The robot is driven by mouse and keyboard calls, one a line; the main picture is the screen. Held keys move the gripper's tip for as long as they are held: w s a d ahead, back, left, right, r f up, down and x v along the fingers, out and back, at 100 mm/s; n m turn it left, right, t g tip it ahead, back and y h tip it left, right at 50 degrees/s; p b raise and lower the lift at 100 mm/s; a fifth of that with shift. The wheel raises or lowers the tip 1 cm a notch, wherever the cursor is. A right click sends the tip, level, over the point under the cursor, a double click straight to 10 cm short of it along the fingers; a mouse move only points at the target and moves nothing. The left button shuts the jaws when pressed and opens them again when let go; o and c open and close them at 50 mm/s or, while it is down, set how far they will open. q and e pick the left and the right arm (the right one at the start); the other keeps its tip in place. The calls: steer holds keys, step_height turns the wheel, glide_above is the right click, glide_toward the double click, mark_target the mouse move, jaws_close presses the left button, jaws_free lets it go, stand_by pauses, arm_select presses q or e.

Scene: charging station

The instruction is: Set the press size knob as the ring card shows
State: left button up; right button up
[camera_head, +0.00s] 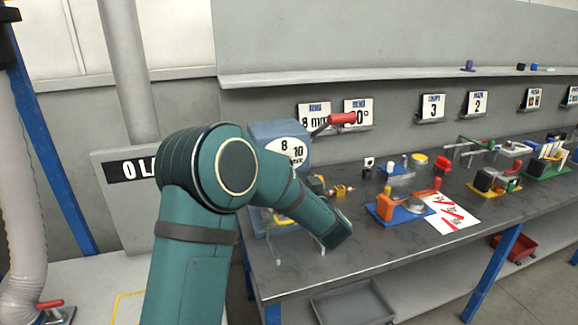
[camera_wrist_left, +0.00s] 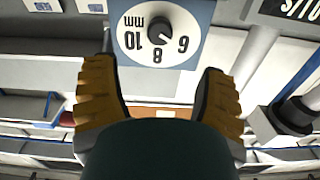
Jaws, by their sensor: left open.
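The blue press (camera_head: 275,130) stands at the near left end of the bench, partly hidden behind my left arm. Its white size plate (camera_head: 293,148) carries 6, 8 and 10 mm. In the left wrist view the plate (camera_wrist_left: 133,24) appears upside down, with the dark round size knob (camera_wrist_left: 158,22) in it. The knob's mark seems to point toward the 6, but is too small to be sure. The ring card (camera_head: 314,116) on the wall reads 8 mm. My left gripper (camera_wrist_left: 157,68) is open and empty, its yellow-padded fingers apart, facing the plate. My right gripper is not in view.
A red-handled lever (camera_head: 342,118) sticks out from the press. A second card (camera_head: 358,113) is beside the ring card, more cards further right. A blue fixture (camera_head: 400,213) and a white sheet (camera_head: 452,214) lie on the bench. Bare bench (camera_head: 380,255) lies along the front edge.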

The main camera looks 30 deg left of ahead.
arm_select(q)
steer(key=b+x, duration=0.1)
steer(key=x, duration=1)
steer(key=shift+w+a, duration=0.1)
steer(key=c, duration=1.2)
